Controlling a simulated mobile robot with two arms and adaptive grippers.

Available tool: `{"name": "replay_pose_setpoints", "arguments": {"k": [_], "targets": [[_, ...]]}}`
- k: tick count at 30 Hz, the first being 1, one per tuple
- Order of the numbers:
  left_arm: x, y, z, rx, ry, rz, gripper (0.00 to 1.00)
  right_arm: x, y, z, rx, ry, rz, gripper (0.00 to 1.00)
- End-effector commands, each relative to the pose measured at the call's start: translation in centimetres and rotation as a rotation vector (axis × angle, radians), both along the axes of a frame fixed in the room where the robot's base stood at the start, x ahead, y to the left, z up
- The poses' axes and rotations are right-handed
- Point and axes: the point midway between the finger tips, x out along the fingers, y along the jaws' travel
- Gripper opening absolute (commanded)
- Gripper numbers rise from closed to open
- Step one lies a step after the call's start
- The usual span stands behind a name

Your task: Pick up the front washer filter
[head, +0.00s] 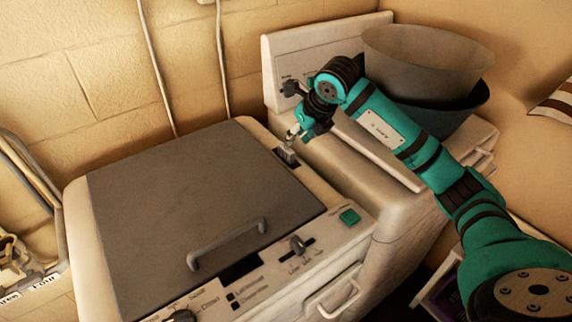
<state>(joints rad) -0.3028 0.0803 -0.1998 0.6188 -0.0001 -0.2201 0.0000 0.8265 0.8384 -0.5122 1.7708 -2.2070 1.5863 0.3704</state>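A washer (82,228) with a dark grey lid (190,200) stands in the middle of the head view. A small grey piece, seemingly the front washer filter (287,155), is at a dark slot in its top, by the lid's right corner. My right gripper (293,135) is just above this piece, pointing down. Its fingertips are small and dark here, so I cannot tell whether they touch the piece or how far they are apart. My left gripper is not in view.
A second white appliance (400,215) stands behind and right, with nested grey tubs (425,65) on it. The lid has a grey handle (228,243). A block wall (90,80) closes the back.

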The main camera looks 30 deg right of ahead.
Motion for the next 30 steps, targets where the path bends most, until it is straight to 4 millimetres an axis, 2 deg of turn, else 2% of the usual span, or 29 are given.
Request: {"name": "replay_pose_setpoints", "arguments": {"k": [3,11,15,19,28,30], "targets": [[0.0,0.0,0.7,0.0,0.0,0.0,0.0,0.8,0.2,-1.4,0.002,0.004,0.0,0.29],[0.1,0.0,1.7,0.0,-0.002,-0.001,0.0,1.9,0.3,-2.8,0.003,0.003,0.001,0.29],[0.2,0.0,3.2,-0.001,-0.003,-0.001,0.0,3.4,0.3,-4.4,0.004,0.005,0.0,0.29],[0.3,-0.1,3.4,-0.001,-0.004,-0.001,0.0,4.2,0.4,-6.0,0.003,0.002,0.001,0.29],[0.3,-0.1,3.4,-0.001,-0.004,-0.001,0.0,4.4,0.3,-6.5,0.001,-0.001,0.001,0.29],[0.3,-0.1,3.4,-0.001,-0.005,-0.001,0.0,4.4,0.3,-6.5,0.001,-0.001,0.001,0.2]]}}
